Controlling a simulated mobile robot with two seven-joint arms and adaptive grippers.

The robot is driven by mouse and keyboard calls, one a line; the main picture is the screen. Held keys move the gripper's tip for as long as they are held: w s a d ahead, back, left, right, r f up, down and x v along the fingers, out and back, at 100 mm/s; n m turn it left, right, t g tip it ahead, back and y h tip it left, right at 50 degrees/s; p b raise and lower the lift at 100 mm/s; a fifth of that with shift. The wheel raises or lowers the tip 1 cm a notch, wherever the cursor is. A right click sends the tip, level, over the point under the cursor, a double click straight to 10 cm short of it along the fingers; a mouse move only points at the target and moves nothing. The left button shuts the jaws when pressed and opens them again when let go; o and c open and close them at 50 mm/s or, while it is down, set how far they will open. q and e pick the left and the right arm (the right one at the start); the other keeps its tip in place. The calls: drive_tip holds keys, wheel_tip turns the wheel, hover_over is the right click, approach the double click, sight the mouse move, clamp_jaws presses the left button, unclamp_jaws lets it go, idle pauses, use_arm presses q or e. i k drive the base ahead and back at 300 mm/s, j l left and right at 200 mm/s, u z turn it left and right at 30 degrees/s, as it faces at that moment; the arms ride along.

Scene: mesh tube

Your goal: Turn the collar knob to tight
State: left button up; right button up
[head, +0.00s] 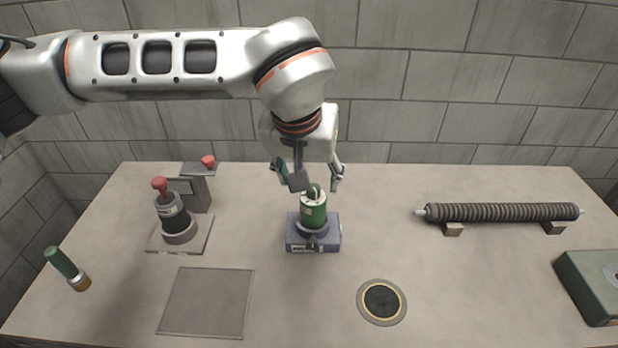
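A green cylinder (313,211) with a pale label stands upright in a blue-grey base block (329,238) at the table's middle. A blue-grey collar (312,229) rings the cylinder's foot. A small dark knob (313,241) shows at the collar's front; its exact setting is too small to read. My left gripper (312,181) points down just above the cylinder, its fingers spread to either side of the cylinder's top. The fingers look apart from each other, and I cannot tell whether they touch the cylinder. My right gripper is not in view.
A dark, red-topped cylinder (175,215) on a plate and a grey box (197,190) with a red knob stand left. A green-handled piece (62,262) lies far left. A ribbed rod (500,212) rests on blocks right. A green box (588,287) is at the right edge.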

sight(312, 243)
drive_tip(key=k, duration=1)
